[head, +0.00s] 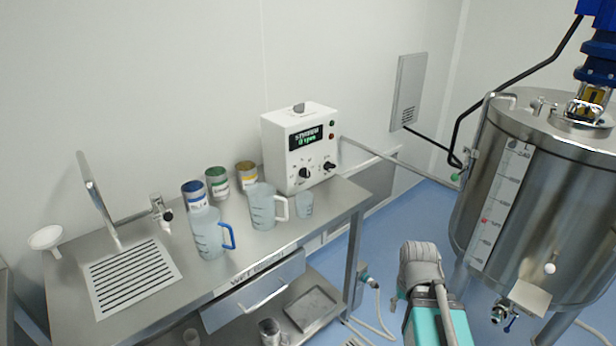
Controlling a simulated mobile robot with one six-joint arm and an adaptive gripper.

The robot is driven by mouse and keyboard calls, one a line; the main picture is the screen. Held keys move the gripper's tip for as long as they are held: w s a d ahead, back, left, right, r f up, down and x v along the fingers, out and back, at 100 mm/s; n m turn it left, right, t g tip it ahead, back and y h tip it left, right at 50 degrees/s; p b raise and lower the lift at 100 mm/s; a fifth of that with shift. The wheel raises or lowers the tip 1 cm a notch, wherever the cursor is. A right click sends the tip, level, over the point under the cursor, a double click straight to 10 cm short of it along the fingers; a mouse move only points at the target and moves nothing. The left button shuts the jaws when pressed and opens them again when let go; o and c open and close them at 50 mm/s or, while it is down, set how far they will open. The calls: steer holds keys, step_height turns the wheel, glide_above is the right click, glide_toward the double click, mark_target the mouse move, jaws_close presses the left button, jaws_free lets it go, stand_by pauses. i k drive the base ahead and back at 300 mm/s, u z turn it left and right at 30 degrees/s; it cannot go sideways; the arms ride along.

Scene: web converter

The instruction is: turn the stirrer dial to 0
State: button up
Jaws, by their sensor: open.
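A white stirrer control box (298,150) stands on the steel bench against the back wall. Its dark display (305,137) shows green text that seems to read "STIRRER" and "0 rpm". Below it are two black knobs, a left knob (305,173) and a right knob (330,167). Their pointer directions and small labels are too small to read surely. A red and a green lamp sit right of the display. My gripper is not seen; only grey and teal parts that look like my arm show at the lower right, well apart from the box.
Two jugs, a clear one (262,206) and a blue-handled one (207,235), a small beaker (304,204) and several tins stand on the bench (335,205) before and left of the box. A drawer (253,293) sits below. A steel tank (545,200) stands right; blue floor lies between.

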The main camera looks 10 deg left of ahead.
mark_target(304, 172)
steer(key=k, duration=1.3)
steer(key=u, duration=0.45)
steer(key=i, duration=1.45)
